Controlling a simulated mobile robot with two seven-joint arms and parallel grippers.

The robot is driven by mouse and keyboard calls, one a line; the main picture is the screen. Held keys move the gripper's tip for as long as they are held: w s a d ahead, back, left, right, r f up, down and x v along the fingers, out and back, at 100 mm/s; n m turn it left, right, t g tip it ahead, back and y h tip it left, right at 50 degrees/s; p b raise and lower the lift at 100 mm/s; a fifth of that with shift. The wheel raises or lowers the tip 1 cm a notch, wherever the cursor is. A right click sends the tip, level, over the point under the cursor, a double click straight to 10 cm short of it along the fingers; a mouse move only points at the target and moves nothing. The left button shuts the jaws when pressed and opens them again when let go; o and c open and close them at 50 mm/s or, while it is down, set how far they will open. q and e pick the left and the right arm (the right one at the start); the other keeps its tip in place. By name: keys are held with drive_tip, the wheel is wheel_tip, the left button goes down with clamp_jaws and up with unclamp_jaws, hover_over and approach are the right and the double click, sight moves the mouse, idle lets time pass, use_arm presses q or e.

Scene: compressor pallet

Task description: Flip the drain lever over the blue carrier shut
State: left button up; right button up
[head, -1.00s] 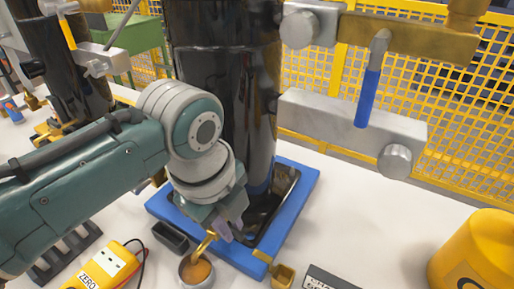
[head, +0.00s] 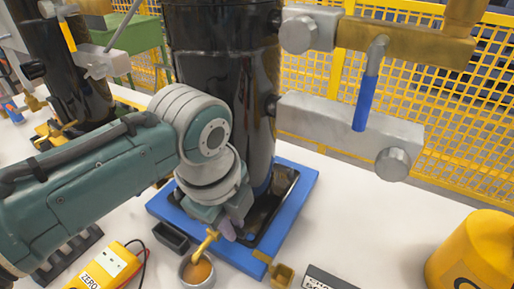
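The blue carrier (head: 300,205) lies on the white table under the tall black cylinder (head: 225,80). A small brass drain lever or spout (head: 207,243) shows at the carrier's front left edge, above a round cup (head: 198,271) of amber liquid. My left gripper (head: 228,230) points down beside the brass part, just to its right. One pale fingertip shows; the wrist hides the rest, so I cannot tell whether it is open or touches the brass part. My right gripper is not in view.
A yellow meter (head: 104,267) and a small dark tray (head: 170,236) stand at front left. A brass block (head: 283,274) and a dark label plate (head: 325,279) are at the front. A yellow container (head: 475,255) stands right. Bare table lies right of the carrier.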

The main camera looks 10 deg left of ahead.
use_arm(q)
drive_tip(key=o, duration=0.5)
drive_tip(key=shift+c, duration=0.2)
wheel_tip(320, 180, up, 10)
drive_tip(key=s+p, duration=0.1)
drive_tip(key=p, duration=0.2)
drive_tip(key=shift+s+a+f+p, duration=0.15)
drive_tip(key=shift+s+a+p, duration=0.15)
drive_tip(key=shift+s+p, duration=0.1)
